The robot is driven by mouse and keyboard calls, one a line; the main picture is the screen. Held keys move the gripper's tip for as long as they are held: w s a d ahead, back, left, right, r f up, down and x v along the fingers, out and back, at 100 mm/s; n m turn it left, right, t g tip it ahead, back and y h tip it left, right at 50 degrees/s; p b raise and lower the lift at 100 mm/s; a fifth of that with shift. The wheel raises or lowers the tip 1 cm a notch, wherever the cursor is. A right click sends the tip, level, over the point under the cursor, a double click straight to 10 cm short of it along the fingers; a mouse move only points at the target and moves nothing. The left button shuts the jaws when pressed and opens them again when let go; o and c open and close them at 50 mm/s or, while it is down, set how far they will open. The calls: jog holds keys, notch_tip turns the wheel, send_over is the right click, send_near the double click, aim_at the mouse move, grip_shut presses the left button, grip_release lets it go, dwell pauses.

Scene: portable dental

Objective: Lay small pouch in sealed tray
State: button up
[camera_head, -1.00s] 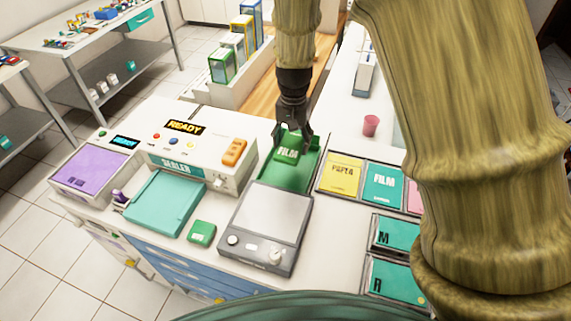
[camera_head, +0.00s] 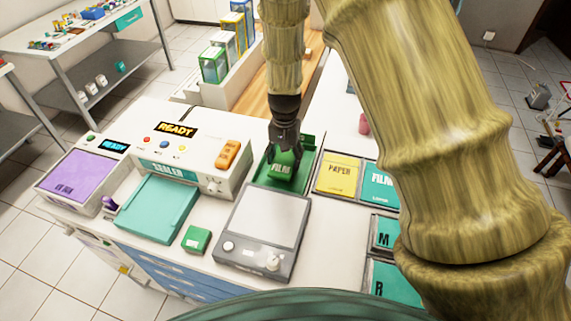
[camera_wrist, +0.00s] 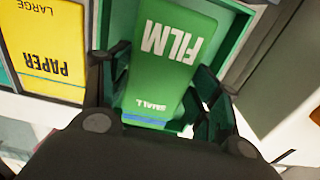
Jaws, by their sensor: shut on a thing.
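The small pouch (camera_head: 281,168) is green, marked FILM, and sits between the fingers of my gripper (camera_head: 284,153). In the wrist view the pouch (camera_wrist: 168,55) shows its FILM and SMALL lettering, with a finger on each side. My gripper (camera_wrist: 160,98) is shut on it. The pouch is over or inside a green open tray (camera_head: 312,163) behind the scale. The tray's rim (camera_wrist: 232,45) shows around the pouch in the wrist view. I cannot tell whether the pouch touches the tray floor.
A grey scale (camera_head: 262,222) stands in front of the tray, and the white sealer (camera_head: 205,150) reading READY is at its left. Yellow PAPER pouches (camera_head: 338,178) lie close at the right. A small green box (camera_head: 197,239) sits left of the scale.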

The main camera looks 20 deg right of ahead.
aim_at(284, 160)
jog(key=shift+f+p, duration=0.6)
jog(key=shift+f, duration=1.45)
jog(key=shift+f, duration=0.15)
jog(key=o, duration=1.1)
jog(key=shift+o, duration=0.2)
jog(key=shift+r+b, duration=1.9)
jog(key=shift+r, duration=4.25)
